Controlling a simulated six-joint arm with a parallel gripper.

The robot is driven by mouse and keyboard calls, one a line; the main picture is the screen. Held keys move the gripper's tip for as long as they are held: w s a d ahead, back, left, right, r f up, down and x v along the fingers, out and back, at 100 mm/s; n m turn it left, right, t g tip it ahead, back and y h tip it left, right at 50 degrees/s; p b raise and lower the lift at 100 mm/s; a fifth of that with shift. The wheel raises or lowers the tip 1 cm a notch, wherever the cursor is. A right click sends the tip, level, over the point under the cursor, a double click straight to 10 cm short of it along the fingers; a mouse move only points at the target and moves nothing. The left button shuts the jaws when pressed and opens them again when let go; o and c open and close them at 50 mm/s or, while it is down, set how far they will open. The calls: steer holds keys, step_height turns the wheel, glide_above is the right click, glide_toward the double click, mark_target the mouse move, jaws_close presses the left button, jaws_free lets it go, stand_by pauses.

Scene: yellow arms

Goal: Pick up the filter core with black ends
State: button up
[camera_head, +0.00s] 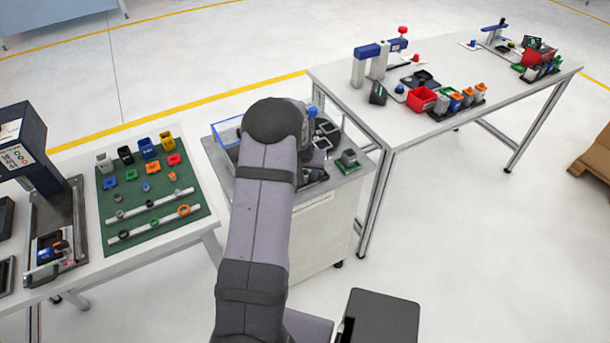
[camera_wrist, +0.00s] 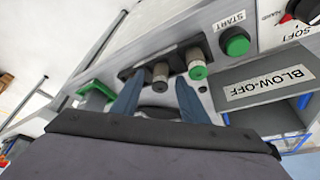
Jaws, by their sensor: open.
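In the wrist view, a filter core with a dark end (camera_wrist: 160,74) sits in a dark holder (camera_wrist: 140,66) on the grey panel. A second core with a green end (camera_wrist: 196,66) sits just right of it. My gripper (camera_wrist: 158,98) is open. One blue-grey finger is left of the dark-ended core, and the other points towards the green-ended one. The dark-ended core shows between the fingers, and I see no contact. In the head view my arm covers the gripper, and I cannot pick out the cores there.
A green start button (camera_wrist: 236,42) and a blow-off box (camera_wrist: 268,86) are right of the cores. A green-topped part (camera_wrist: 99,88) is left of them. In the head view, the cart (camera_head: 327,205) stands between a left table with a green mat (camera_head: 142,207) and a right table (camera_head: 400,121).

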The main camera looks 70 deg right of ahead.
steer(key=shift+c, duration=0.6)
jaws_close()
